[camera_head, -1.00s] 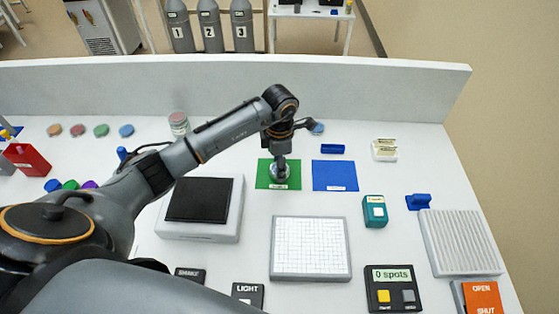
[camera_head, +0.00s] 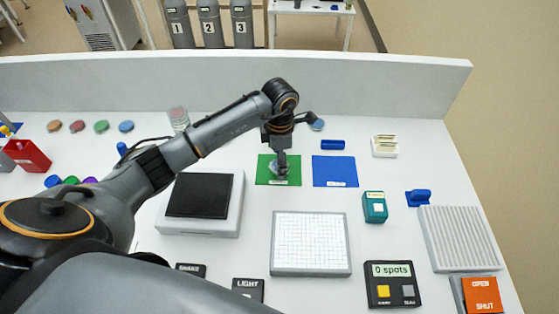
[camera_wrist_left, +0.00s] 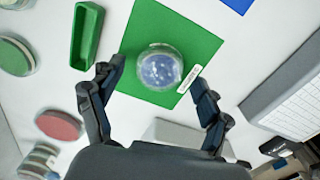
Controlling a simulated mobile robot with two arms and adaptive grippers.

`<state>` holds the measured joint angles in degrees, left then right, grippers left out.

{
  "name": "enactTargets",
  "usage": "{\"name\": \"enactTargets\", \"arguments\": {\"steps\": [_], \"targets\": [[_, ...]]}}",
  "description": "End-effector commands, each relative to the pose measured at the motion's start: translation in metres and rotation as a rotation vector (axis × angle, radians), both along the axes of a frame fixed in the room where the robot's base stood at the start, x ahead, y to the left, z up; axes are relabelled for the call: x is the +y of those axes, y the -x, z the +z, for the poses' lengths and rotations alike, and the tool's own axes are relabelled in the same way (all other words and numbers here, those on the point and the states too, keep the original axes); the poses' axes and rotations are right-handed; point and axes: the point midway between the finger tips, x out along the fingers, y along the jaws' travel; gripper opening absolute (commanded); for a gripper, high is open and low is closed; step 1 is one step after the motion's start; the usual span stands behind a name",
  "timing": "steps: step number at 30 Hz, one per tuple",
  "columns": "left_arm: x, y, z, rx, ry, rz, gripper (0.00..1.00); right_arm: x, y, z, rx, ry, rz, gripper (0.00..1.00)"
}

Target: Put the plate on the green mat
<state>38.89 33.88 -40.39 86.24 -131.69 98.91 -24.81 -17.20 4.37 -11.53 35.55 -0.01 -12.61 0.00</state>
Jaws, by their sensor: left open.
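The plate (camera_wrist_left: 160,68), a clear round dish with blue contents, lies on the green mat (camera_wrist_left: 150,25) in the left wrist view. In the head view the green mat (camera_head: 264,177) lies at mid-table, and the plate on it is mostly hidden by my gripper. My left gripper (camera_head: 281,171) is over the mat. In the left wrist view its fingers (camera_wrist_left: 158,75) are spread on either side of the plate, apart from it. My right gripper is not in view.
A blue mat (camera_head: 335,172) lies right of the green one. A black-topped box (camera_head: 232,222) and a white grid pad (camera_head: 311,244) are in front. A dish stack (camera_head: 179,117) and several coloured discs (camera_head: 101,130) are at the back left.

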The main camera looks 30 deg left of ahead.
Motion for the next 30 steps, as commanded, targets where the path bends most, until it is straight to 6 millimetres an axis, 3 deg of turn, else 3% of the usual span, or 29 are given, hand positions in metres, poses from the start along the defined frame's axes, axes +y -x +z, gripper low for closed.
{"name": "enactTargets", "arguments": {"steps": [15,21,30], "targets": [[0.001,-0.001,0.098,-0.004,-0.001,0.000,0.78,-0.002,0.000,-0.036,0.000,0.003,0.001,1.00],[0.000,0.000,0.112,-0.001,-0.002,-0.001,0.78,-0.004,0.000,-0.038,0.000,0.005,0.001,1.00],[0.000,0.000,0.113,0.000,-0.001,0.000,0.78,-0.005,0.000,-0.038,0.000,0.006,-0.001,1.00]]}}
